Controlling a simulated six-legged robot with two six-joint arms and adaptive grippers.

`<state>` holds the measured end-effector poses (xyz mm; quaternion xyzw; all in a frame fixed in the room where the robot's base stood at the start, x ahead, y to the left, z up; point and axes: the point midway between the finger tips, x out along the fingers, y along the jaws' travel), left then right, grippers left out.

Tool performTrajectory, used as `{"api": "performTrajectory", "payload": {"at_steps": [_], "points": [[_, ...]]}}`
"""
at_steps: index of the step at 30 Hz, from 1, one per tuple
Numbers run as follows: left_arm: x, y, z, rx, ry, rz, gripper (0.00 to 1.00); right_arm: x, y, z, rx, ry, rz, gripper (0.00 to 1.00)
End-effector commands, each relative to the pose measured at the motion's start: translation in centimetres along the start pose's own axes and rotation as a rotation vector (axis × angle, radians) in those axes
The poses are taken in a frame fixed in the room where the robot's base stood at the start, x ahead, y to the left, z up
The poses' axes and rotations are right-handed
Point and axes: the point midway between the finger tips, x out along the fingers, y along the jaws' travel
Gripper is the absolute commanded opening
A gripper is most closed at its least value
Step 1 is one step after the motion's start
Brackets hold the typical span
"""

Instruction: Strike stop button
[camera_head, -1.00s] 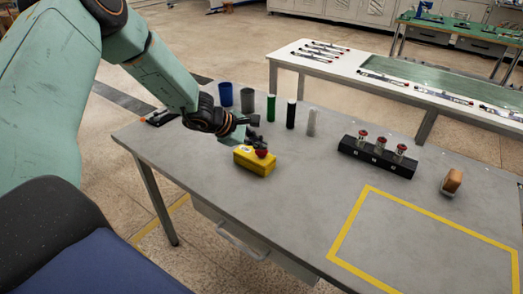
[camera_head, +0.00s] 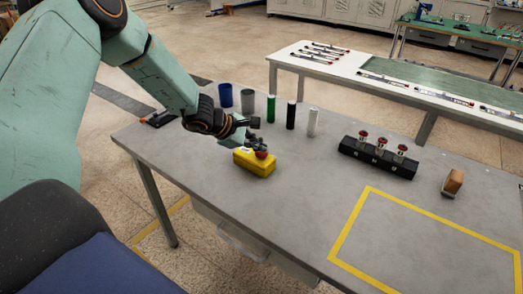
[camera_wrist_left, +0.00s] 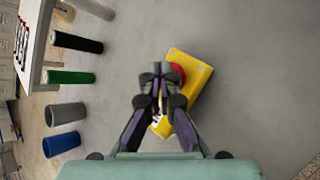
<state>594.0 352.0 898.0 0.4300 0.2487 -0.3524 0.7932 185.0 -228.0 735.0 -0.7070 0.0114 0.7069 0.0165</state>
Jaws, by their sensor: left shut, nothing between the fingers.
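The stop button is a red mushroom cap (camera_head: 262,155) on a yellow box (camera_head: 254,164) that sits on the grey table. My left gripper (camera_head: 258,144) is shut and empty, with its fingertips right at the red cap. In the left wrist view the closed fingertips (camera_wrist_left: 163,74) cover part of the red cap (camera_wrist_left: 178,74), which shows to their right on the yellow box (camera_wrist_left: 203,75). I cannot tell whether the fingertips touch the cap or hover just above it. My right gripper is not in view.
Several cylinders, blue (camera_head: 225,95), grey, green (camera_head: 271,108), black and white, stand behind the box. A black block (camera_head: 376,160) with three red-topped pieces is to the right, then a brown block (camera_head: 452,183). The yellow-outlined area (camera_head: 420,245) is empty.

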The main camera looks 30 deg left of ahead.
Motion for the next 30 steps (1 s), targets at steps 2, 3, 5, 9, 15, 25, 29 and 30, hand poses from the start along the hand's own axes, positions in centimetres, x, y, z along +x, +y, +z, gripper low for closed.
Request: {"api": "performTrajectory", "payload": {"at_steps": [2, 3, 5, 9, 15, 25, 29, 30], "points": [[-0.3, 0.2, 0.2, 0.0, 0.0, 0.001, 0.0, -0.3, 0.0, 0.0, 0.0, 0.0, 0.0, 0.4], [-0.4, 0.3, 0.3, 0.0, -0.001, 0.001, 0.0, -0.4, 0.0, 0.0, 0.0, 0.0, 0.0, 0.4], [-0.6, 0.5, 0.5, 0.0, -0.001, 0.001, 0.0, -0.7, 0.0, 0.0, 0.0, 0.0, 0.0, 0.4], [-1.1, 0.9, 0.9, -0.001, -0.001, 0.001, 0.0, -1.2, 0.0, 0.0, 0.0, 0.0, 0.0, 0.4], [-1.3, 1.0, 1.0, 0.0, -0.001, 0.001, 0.0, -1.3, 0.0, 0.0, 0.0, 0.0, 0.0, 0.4], [-1.7, 1.3, 1.3, 0.0, -0.001, 0.001, 0.0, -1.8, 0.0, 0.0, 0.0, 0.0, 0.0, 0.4], [-2.5, 1.9, 1.9, 0.0, -0.001, 0.002, 0.0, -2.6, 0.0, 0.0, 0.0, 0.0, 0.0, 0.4], [-2.8, 2.1, 2.1, 0.0, -0.002, 0.002, 0.0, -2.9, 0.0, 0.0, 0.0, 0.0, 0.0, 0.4]]}}
